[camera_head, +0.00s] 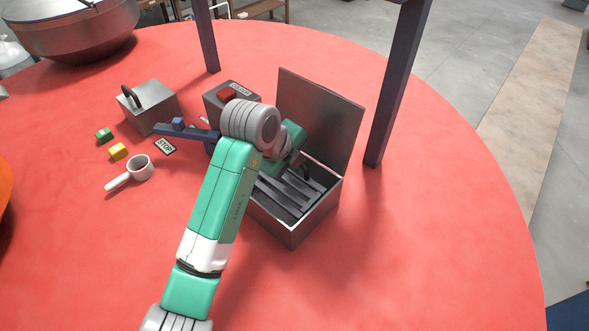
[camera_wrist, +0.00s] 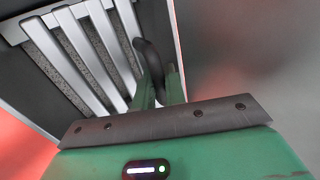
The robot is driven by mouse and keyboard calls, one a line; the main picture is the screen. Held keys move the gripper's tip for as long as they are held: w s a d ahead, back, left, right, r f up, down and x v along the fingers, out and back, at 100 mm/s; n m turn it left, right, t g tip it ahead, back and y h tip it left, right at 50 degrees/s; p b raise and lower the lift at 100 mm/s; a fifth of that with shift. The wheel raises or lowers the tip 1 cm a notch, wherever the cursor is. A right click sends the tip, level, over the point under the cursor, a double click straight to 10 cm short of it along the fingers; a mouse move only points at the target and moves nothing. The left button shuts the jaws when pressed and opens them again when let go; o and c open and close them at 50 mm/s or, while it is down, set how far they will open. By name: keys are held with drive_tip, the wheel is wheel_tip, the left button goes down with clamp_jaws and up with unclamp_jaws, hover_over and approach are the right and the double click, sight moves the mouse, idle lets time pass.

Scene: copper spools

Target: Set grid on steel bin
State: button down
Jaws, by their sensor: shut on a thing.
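The steel bin (camera_head: 317,213) stands right of centre in the head view, with its lid (camera_head: 322,115) tilted open at the back. The grid (camera_head: 282,198), a set of parallel bars, lies in the bin's opening, close to the rim. Its silver bars (camera_wrist: 77,52) fill the upper left of the wrist view. My gripper (camera_wrist: 158,90) is shut on the grid's dark curved handle (camera_wrist: 150,60). In the head view my arm hides part of the grid and bin. I cannot tell whether the grid rests on the bin.
A dark post (camera_head: 397,85) stands right of the lid. The front right is clear.

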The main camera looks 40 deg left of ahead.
sight(295, 172)
wheel_tip(295, 172, down, 3)
drive_tip(key=shift+f, duration=0.15)
drive_tip(key=c, duration=1.7)
unclamp_jaws()
drive_tip(key=shift+c, duration=0.2)
drive_tip(key=v, duration=1.2)
drive_tip(key=shift+b, duration=0.35)
